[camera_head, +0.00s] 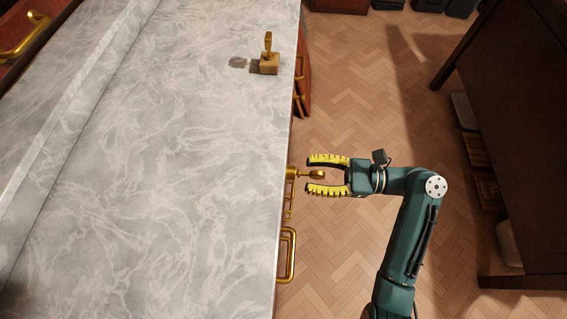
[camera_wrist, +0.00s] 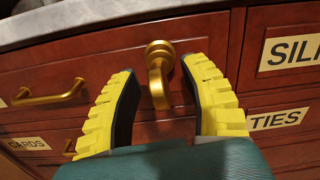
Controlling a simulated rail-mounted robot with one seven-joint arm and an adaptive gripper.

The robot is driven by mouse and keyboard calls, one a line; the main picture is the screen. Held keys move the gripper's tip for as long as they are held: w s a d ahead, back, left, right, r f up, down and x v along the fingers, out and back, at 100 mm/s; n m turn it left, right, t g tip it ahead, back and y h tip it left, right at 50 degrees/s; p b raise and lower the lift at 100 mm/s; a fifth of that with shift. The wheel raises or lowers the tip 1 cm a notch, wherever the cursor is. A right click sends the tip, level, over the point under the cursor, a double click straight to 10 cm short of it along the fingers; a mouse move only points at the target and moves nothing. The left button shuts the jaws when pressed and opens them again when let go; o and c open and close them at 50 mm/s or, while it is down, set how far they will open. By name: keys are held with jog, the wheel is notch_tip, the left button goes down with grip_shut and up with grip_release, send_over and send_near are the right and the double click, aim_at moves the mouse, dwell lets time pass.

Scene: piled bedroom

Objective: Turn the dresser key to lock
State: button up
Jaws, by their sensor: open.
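The brass dresser key (camera_head: 314,174) sticks out from the front of the dresser, below the marble top (camera_head: 170,160). In the wrist view the key (camera_wrist: 158,82) hangs from a round brass collar on a reddish wooden drawer front. My gripper (camera_head: 309,174) is open, with one yellow finger on each side of the key. In the wrist view my gripper (camera_wrist: 160,75) shows visible gaps between the key and both fingers. The key's lower end lies close to the palm.
A brass drawer handle (camera_wrist: 52,95) is left of the key, and labels reading "TIES" (camera_wrist: 277,120) and "CARDS" (camera_wrist: 28,144) mark drawers. A small wooden block with a brass piece (camera_head: 269,64) stands on the marble top. Dark furniture (camera_head: 510,130) stands at right; the floor between is clear.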

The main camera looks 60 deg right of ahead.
jog(key=p+v, duration=0.3)
jog(key=v, duration=0.3)
dwell(0.7)
